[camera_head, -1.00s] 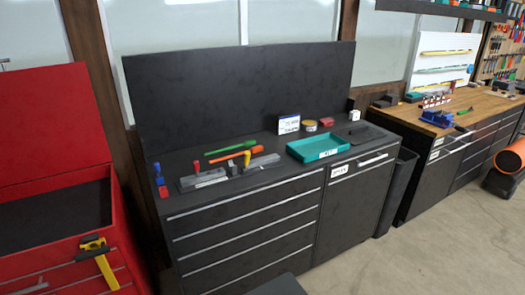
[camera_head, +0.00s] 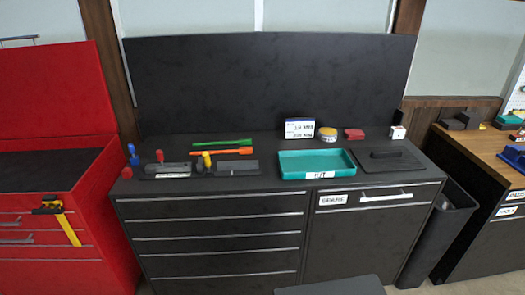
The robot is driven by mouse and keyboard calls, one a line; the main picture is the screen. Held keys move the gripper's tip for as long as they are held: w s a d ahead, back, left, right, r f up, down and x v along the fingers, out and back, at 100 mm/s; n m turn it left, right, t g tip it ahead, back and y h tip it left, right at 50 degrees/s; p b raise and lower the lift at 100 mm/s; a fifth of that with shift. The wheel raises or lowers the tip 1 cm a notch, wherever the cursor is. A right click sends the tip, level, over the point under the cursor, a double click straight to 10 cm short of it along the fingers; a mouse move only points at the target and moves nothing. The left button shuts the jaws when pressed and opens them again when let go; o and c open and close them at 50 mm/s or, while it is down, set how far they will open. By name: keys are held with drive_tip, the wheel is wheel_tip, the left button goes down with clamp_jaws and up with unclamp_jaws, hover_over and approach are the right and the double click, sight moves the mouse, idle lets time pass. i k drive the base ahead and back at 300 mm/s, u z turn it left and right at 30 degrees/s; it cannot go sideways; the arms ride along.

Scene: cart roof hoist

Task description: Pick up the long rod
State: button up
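Two thin rod-like pieces lie roughly parallel, left to right, on the black cabinet top (camera_head: 262,182). The green rod (camera_head: 222,142) is the farther one, near the back panel. The orange piece (camera_head: 222,151) lies just in front of it and is thicker at its right end. Their lengths look similar, so I cannot tell which is the long rod. Both lie behind two grey blocks with knobs, and the yellow knob (camera_head: 207,159) stands close to the orange piece. My gripper is not in view.
A teal tray (camera_head: 316,174) and a dark flat plate with a handle (camera_head: 385,160) sit right of the rods. Several small items stand behind them. A red tool chest (camera_head: 55,190) is at left, a grey bin (camera_head: 438,235) and wooden workbench (camera_head: 490,150) at right.

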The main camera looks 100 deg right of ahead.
sight(242, 150)
drive_tip(key=k, duration=0.5)
drive_tip(key=z, duration=1.4)
drive_tip(key=i, duration=0.95)
drive_tip(key=z, duration=0.05)
